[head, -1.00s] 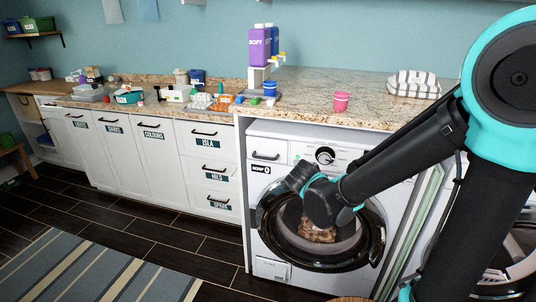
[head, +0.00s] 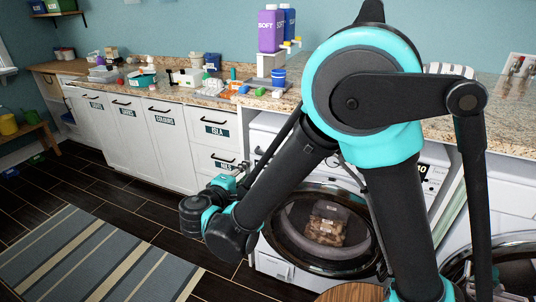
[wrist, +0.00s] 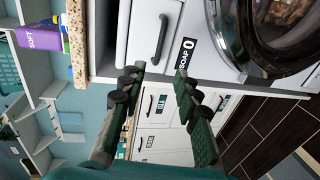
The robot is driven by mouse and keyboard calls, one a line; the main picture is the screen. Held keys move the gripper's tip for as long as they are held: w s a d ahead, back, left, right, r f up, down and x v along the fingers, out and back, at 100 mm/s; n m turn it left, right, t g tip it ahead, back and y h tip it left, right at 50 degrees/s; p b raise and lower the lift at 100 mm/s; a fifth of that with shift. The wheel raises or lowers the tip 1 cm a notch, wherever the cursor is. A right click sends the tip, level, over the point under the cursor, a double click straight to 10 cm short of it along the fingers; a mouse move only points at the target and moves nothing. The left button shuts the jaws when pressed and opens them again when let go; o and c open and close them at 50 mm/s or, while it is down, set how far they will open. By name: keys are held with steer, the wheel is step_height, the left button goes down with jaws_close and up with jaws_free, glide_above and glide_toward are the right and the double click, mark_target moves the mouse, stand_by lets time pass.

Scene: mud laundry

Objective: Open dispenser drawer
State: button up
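The washing machine (head: 276,268) has a white dispenser drawer (wrist: 142,18) with a dark handle (wrist: 160,38); the drawer looks closed. A black "SOAP 0" label (wrist: 187,57) is beside it. In the head view the drawer (head: 262,138) is mostly hidden by my arm. My gripper (wrist: 158,78) is open and empty in the wrist view, its fingers apart just short of the handle. The handle lies ahead of the gap between the fingertips, not touching as far as I can see. In the head view my gripper (head: 240,172) is in front of the drawer, partly hidden.
The round washer door (head: 285,225) is shut with brown items behind its glass. White cabinets (head: 180,165) stand to the left. A striped rug (head: 90,250) lies on the dark floor, which is otherwise open.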

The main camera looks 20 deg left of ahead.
steer(key=x, duration=1.6)
steer(key=shift+w+d, duration=0.2)
steer(key=shift+w, duration=0.2)
jaws_close()
